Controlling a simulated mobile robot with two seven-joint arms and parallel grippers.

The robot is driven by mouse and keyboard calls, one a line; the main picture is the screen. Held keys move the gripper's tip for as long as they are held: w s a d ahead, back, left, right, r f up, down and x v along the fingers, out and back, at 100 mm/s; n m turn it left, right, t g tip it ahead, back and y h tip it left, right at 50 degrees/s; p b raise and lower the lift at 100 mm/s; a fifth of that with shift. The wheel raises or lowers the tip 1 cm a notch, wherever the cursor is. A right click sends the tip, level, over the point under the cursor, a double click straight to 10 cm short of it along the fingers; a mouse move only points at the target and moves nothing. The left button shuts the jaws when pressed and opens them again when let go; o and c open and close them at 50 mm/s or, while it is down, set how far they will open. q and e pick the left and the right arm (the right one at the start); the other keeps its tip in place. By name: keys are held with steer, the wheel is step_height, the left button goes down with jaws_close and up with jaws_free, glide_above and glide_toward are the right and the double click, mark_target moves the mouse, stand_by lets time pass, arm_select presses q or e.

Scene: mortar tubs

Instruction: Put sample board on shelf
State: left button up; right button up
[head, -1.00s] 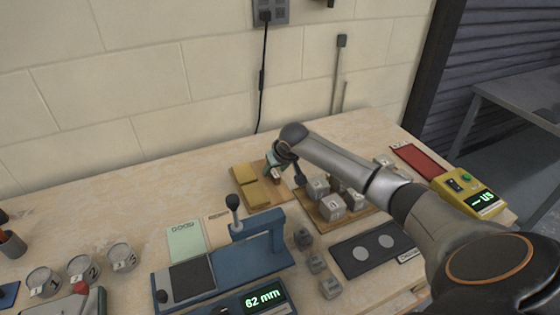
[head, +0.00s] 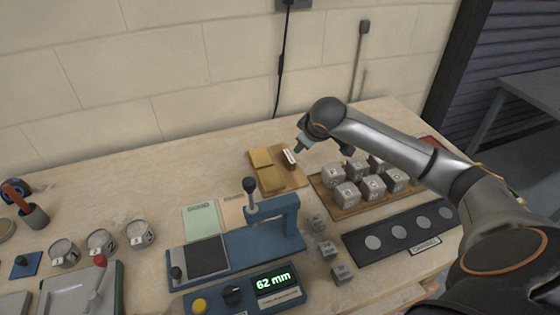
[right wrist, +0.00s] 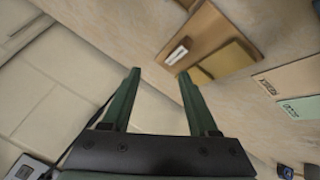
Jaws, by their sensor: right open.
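A small wooden board (head: 291,180) lies flat on the bench near the wall, with yellowish blocks (head: 268,178) and a small white-faced brown piece (head: 289,158) on it. The same board shows in the right wrist view (right wrist: 212,28). A second wooden board (head: 352,210) to its right carries several labelled grey cubes (head: 347,194). I cannot tell which is the sample board, and no shelf is clearly in view. My right gripper (head: 299,147) is above the small board's far side. In the right wrist view its fingers (right wrist: 159,77) are apart and empty. My left gripper is not in view.
Several tins (head: 102,242) stand at left. The bench's back left is clear.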

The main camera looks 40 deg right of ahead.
steer(key=n+h, duration=0.1)
steer(key=n, duration=0.3)
steer(key=n+t+b, duration=0.1)
steer(key=n+t, duration=0.4)
steer(key=n, duration=2)
glide_toward(290, 157)
steer(key=shift+s+d+r+y, duration=0.3)
steer(key=shift+s+d+r, duration=0.05)
steer(key=shift+s+r, duration=0.4)
steer(key=shift+s+a+f+n, duration=0.1)
steer(key=shift+a+f+n, duration=0.15)
steer(key=shift+n, duration=0.35)
steer(key=shift+b+x, duration=0.4)
steer(key=shift+x, duration=5.75)
steer(key=shift+a, duration=0.15)
jaws_close()
